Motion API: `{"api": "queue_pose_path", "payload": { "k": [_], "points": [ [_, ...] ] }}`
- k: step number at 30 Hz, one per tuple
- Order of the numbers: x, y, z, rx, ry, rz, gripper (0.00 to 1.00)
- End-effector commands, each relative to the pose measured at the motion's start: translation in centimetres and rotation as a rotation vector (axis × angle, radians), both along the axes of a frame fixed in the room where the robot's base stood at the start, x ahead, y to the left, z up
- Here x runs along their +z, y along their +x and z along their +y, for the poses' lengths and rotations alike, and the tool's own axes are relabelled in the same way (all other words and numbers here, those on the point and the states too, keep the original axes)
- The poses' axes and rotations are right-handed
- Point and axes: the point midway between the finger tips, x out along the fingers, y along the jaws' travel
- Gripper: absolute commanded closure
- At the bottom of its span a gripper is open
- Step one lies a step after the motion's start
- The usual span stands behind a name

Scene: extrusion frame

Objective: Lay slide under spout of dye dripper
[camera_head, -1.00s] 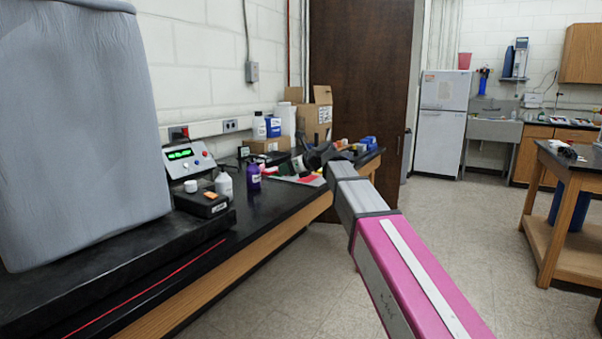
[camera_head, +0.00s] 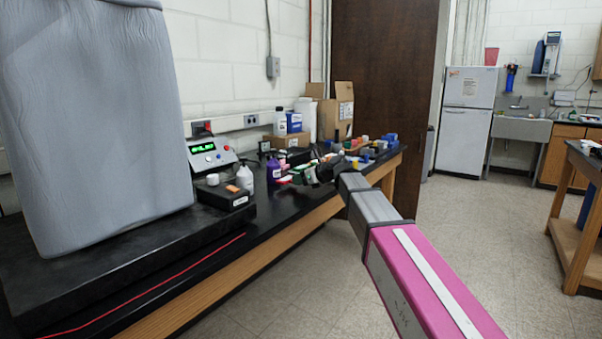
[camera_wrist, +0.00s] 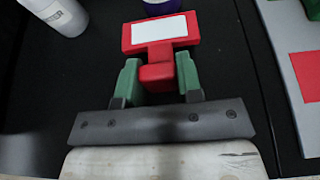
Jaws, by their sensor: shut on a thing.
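A red T-shaped piece with a white rectangular face (camera_wrist: 160,30), which I take to be the slide, is at the top middle of the wrist view. My gripper (camera_wrist: 158,76) has green fingers shut on its red stem and holds it over or on the black bench top; I cannot tell if it touches. In the head view my gripper (camera_head: 302,173) is above the bench, right of a purple bottle (camera_head: 273,170), its fingers small and unclear. I cannot clearly make out the dye dripper or its spout.
A white bottle (camera_head: 245,180) stands beside a black box (camera_head: 223,195) with an orange top piece. A device with a green display (camera_head: 208,152) is behind. Cardboard boxes (camera_head: 335,112) stand farther back. A light panel with a red patch (camera_wrist: 305,72) lies right in the wrist view.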

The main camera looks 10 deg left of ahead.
Motion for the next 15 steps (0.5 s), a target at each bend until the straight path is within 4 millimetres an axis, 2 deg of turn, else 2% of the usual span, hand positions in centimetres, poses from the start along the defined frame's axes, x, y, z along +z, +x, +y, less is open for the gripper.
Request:
{"api": "queue_pose_path", "payload": {
  "k": [4, 15],
  "points": [
    [-0.75, -0.01, 0.0, 0.0, 0.0, 0.0, 0.94],
    [-0.83, 0.0, 0.0, 0.0, 0.0, -0.001, 0.94]
  ]
}}
